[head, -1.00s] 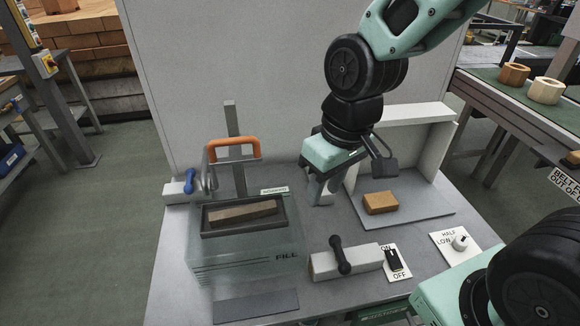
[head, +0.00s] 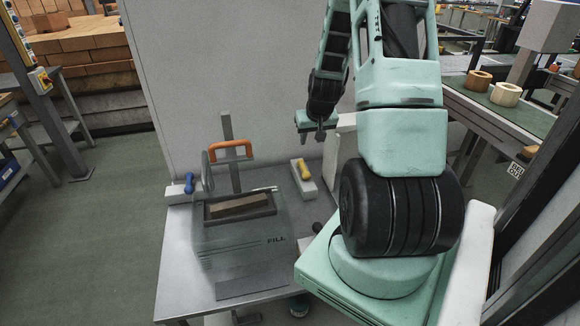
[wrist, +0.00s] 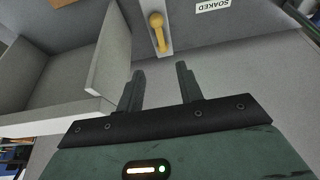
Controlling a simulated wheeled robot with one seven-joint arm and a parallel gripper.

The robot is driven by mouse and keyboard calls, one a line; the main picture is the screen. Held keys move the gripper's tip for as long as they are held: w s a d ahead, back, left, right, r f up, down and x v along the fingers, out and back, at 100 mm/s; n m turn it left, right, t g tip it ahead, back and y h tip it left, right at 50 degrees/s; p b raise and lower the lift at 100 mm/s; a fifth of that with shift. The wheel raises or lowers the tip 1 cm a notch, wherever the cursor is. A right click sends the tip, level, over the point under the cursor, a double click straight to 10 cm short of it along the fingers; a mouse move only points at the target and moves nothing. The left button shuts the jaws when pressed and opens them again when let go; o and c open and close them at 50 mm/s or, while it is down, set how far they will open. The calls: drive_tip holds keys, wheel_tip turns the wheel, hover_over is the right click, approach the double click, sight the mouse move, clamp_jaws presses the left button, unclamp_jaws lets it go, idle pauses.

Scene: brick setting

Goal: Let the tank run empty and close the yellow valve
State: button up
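The clear tank (head: 240,262) stands on the metal table, marked FILL; its water level is hard to make out. A dark tray (head: 212,213) holding a brick (head: 240,206) sits at its top, under an orange handle (head: 230,150). The yellow valve (head: 303,169), a yellow lever on a pale block, is behind and right of the tank. It also shows at the top of the wrist view (wrist: 157,32). My gripper (head: 319,138) is above and to the right of the yellow valve, apart from it. Its fingers (wrist: 158,76) are spread with nothing between them.
A blue-levered valve (head: 189,184) is left of the tank. A black-levered valve (head: 317,228) at the right is mostly hidden behind my arm. A SOAKED label (wrist: 213,5) and a pale walled bay (wrist: 88,65) show in the wrist view. A tall panel (head: 265,85) backs the table.

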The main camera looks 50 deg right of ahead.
sight(303, 167)
drive_tip(key=p+x, duration=0.4)
drive_tip(key=x, duration=1.3)
drive_tip(key=shift+s+a, duration=0.1)
